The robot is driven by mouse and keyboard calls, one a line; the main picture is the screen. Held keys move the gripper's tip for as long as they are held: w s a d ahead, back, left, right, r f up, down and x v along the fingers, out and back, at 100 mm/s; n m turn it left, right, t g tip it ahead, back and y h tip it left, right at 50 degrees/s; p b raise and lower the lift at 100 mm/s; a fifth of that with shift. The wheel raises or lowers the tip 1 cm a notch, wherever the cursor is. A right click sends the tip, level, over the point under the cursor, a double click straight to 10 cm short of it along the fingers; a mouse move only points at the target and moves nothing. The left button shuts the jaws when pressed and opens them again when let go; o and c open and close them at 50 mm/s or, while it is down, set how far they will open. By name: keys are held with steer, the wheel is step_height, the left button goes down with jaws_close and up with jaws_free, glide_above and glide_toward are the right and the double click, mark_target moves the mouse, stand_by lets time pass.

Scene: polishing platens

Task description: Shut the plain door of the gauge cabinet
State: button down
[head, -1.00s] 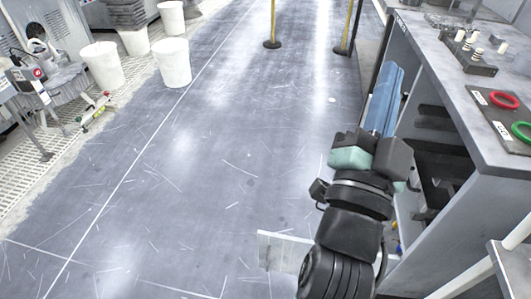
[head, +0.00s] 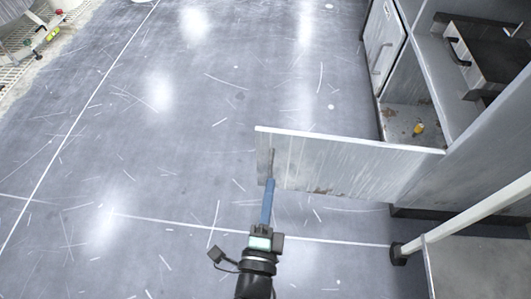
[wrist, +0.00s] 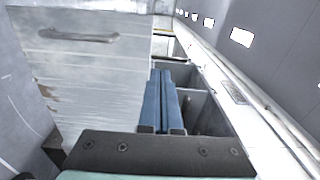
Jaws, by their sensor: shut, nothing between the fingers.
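The plain door (head: 350,165) of the gauge cabinet (head: 480,125) stands wide open, jutting left from the cabinet front over the floor. A grey bar handle (head: 272,163) is near its free end; in the wrist view the door (wrist: 95,80) fills the left, with its handle (wrist: 80,35) near the top. My gripper (head: 269,182) has its blue fingers together and empty, at the near side of the door by the free end. In the wrist view the fingers (wrist: 161,75) point forward just right of the door. I cannot tell whether they touch it.
A framed door (head: 386,45) with a handle stands further back on the cabinet. A drawer with a dark handle (head: 459,52) is at upper right. A small yellow object (head: 418,129) lies inside the open compartment. A pale rail (head: 470,215) crosses the lower right.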

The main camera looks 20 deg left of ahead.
mark_target(279, 134)
steer(key=b+x, duration=0.1)
steer(key=x, duration=0.3)
steer(key=f+b+x, duration=0.1)
steer(key=x, duration=0.4)
steer(key=f+b+x, duration=0.1)
steer(key=x, duration=0.3)
steer(key=shift+w+a, duration=0.1)
steer(key=shift+w, duration=0.05)
